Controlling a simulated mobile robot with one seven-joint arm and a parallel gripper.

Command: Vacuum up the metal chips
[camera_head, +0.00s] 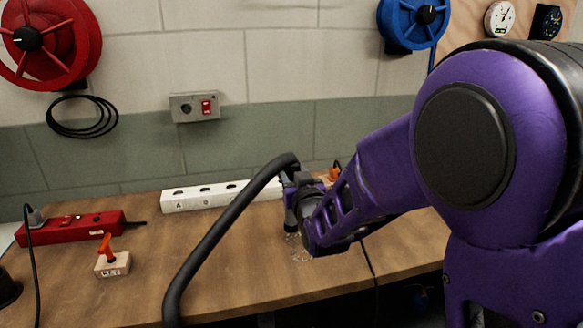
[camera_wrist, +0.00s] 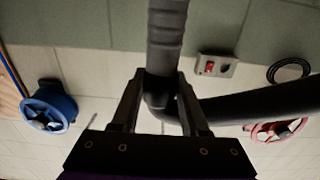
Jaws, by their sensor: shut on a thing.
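My gripper (camera_wrist: 160,108) is shut on the dark vacuum hose nozzle (camera_wrist: 165,40), which runs up between the fingers in the wrist view. The black hose (camera_head: 215,235) arches from my gripper down to the lower left in the head view. The nozzle's lower end (camera_head: 291,220) points down just above or at the tabletop; I cannot tell if it touches. Small shiny metal chips (camera_head: 298,250) lie scattered on the wooden bench below and beside the nozzle. My arm hides part of the area to their right.
The wooden bench (camera_head: 235,265) carries a white power strip (camera_head: 215,196), a red power strip (camera_head: 75,227) and a small block with an orange handle (camera_head: 112,265). Another orange item (camera_head: 335,173) is behind my gripper. A wall box with a red switch (camera_head: 195,106) is above. A dark cable hangs over the front edge.

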